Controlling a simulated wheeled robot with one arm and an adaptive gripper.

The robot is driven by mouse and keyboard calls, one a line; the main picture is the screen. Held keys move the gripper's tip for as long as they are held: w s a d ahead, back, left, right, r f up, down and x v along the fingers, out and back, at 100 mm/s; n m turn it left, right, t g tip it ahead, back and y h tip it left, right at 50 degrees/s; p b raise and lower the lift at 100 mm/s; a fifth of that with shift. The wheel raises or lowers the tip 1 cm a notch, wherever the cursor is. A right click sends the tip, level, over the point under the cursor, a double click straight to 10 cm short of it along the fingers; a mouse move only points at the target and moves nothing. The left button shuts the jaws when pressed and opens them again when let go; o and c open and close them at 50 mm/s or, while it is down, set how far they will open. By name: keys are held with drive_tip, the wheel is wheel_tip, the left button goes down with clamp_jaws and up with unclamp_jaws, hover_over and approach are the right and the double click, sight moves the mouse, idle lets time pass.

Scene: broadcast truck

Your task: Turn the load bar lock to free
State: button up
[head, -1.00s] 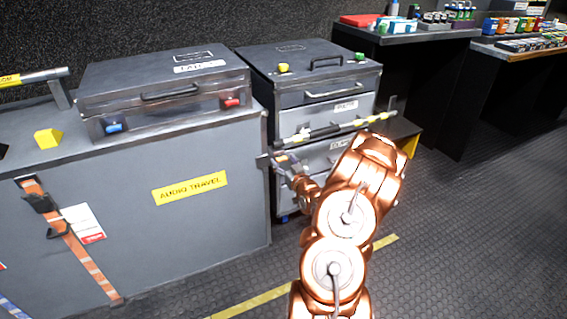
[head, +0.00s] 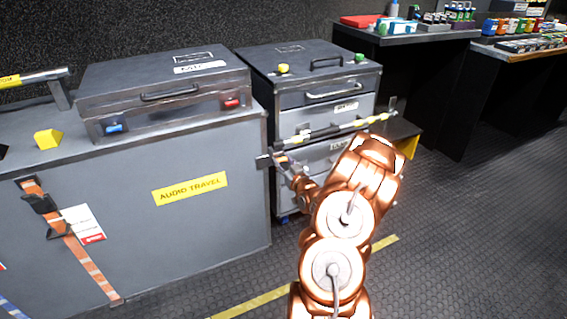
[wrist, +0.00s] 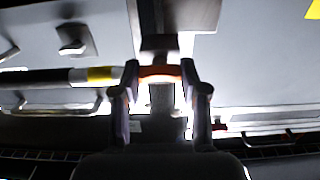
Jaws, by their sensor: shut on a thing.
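The load bar (head: 340,129), with white, black and yellow bands, runs across the front of the drawer cabinet. In the wrist view the bar (wrist: 45,77) comes in from the left, with a yellow band near my gripper. An orange part (wrist: 160,71), which looks like the load bar lock, sits between my fingertips. My gripper (wrist: 160,78) is shut on it. In the head view my gripper (head: 280,161) is at the left end of the bar, by the grey case's corner, and partly hidden by my wrist. Which way the lock is set cannot be told.
A grey case (head: 130,225) labelled AUDIO TRAVEL stands close at the left, with a smaller case (head: 165,95) on top. The drawer cabinet (head: 290,60) stands behind the bar. Counters with small goods (head: 440,40) are at the back right. The floor at the right is clear.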

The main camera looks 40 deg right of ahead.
drive_tip(key=shift+n, duration=0.3)
drive_tip(key=shift+f+n+b, duration=0.1)
drive_tip(key=shift+n+b, duration=6.35)
drive_tip(key=shift+n, duration=1.55)
drive_tip(key=o, duration=1.1)
drive_tip(key=shift+o, duration=0.2)
drive_tip(key=shift+s, duration=0.1)
